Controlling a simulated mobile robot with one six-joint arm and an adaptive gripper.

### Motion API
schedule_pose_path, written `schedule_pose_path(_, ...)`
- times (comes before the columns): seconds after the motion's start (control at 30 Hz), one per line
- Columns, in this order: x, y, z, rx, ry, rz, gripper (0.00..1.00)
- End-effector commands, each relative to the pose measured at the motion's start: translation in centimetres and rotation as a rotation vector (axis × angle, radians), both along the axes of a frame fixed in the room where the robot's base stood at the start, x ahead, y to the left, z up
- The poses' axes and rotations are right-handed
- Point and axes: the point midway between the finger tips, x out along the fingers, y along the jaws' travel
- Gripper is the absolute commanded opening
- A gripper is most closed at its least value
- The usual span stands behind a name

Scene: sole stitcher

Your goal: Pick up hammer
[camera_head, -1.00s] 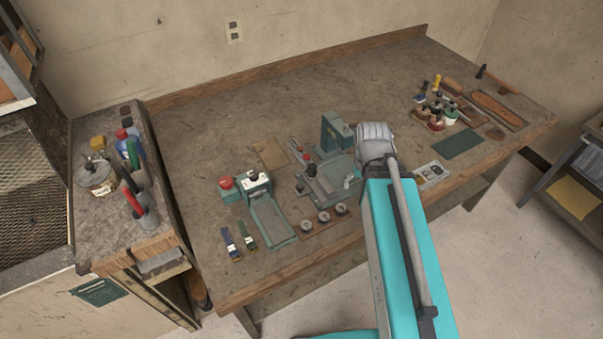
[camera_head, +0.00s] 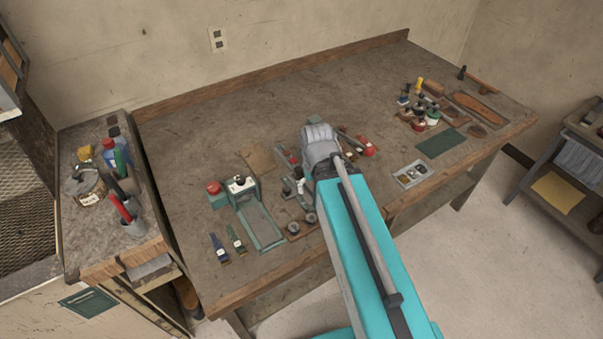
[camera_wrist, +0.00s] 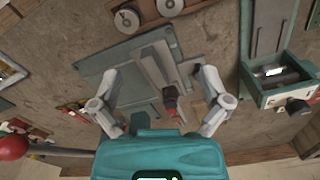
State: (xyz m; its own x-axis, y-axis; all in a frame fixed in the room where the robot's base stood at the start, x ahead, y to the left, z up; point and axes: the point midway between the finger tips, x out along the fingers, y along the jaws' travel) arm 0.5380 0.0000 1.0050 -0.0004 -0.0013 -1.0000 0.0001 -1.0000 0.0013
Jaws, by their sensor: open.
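The hammer (camera_head: 485,86), with a dark head and a wooden handle, lies at the far right back of the workbench in the head view. It is not seen in the wrist view. My gripper is hidden behind my arm in the head view, where the arm's end is over the middle of the bench, well left of the hammer. In the wrist view my gripper (camera_wrist: 158,78) has its fingers spread wide above a grey-green machine plate (camera_wrist: 115,65). Nothing is between the fingers in its grasp.
A teal machine (camera_head: 262,225) stands left of my arm. A red-ended part (camera_head: 365,146) shows just right of it. Bottles and jars (camera_head: 425,112), a brown sole-shaped piece (camera_head: 475,106) and a green mat (camera_head: 441,143) lie near the hammer. The bench's back middle is bare.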

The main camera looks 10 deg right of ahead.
Motion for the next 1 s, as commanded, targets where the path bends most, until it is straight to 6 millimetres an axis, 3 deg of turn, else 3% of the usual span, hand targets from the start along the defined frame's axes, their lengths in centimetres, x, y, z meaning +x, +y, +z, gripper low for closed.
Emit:
schedule_pose_path(0.37,0.00,0.00,0.00,0.000,0.000,0.000,0.95)
schedule_pose_path(0.5,0.00,0.00,0.00,0.000,0.000,0.000,0.70)
schedule_pose_path(0.57,0.00,0.00,0.00,0.000,0.000,0.000,0.70)
schedule_pose_path(0.63,0.00,0.00,0.00,0.000,0.000,0.000,0.57)
schedule_pose_path(1.0,0.00,0.00,0.00,0.000,0.000,0.000,0.57)
